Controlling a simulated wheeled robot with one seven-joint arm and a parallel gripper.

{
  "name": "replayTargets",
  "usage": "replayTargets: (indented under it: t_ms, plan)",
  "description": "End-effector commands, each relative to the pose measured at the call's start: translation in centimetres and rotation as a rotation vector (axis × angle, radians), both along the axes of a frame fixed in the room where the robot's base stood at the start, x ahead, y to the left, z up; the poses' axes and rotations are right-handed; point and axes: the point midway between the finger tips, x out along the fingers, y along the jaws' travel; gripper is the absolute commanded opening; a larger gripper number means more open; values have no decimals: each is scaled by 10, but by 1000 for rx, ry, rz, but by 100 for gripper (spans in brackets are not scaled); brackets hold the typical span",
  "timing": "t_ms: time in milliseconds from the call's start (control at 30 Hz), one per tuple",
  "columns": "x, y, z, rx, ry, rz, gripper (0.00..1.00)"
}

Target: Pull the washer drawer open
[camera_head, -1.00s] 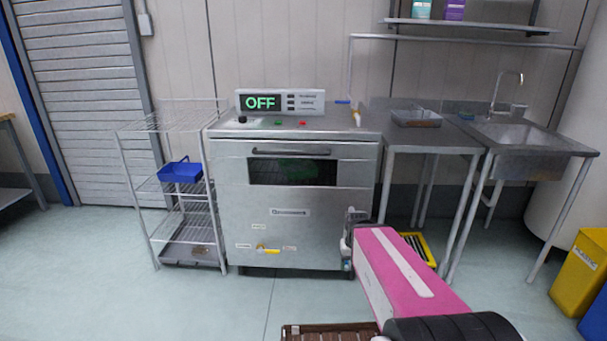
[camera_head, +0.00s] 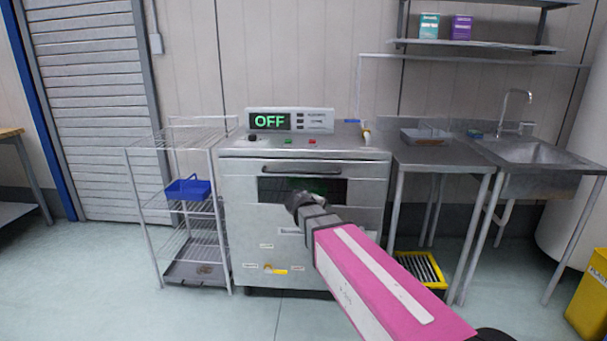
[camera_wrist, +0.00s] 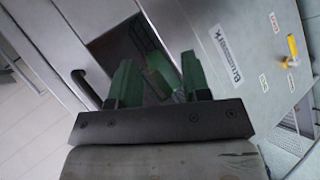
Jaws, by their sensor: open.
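The washer (camera_head: 240,225) is a steel cabinet with an OFF display on top. Its front has a dark window (camera_head: 335,190) with a long dark handle (camera_head: 300,170) above it. The front panel looks closed. My gripper (camera_head: 298,200) is in front of the window, below the handle, and its fingers are hard to make out in the head view. In the wrist view my gripper (camera_wrist: 158,80) is open and empty, with green fingers pointing at the window. There the handle (camera_wrist: 86,88) lies just left of the fingers, apart from them.
A wire rack (camera_head: 150,210) with a blue basket (camera_head: 187,188) stands left of the washer. A steel table (camera_head: 440,155) and sink (camera_head: 530,153) stand to the right, with a yellow crate (camera_head: 437,283) below. The floor in front is clear.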

Motion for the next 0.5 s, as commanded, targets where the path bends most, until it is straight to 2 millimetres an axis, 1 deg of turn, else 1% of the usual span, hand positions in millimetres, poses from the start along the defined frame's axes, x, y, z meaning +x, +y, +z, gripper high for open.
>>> replayTargets:
  t_ms: [33, 100, 200, 300, 333, 400, 500]
  plan:
    - [15, 28, 22, -64, -48, 61, 44]
    - [27, 57, 50, -151, -108, 131, 44]
    - [37, 92, 82, -251, -177, 208, 44]
    - [41, 115, 103, -318, -223, 256, 44]
    - [41, 120, 107, -331, -231, 266, 44]
    - [42, 126, 113, -352, -245, 279, 44]
    - [47, 127, 116, -363, -251, 285, 44]
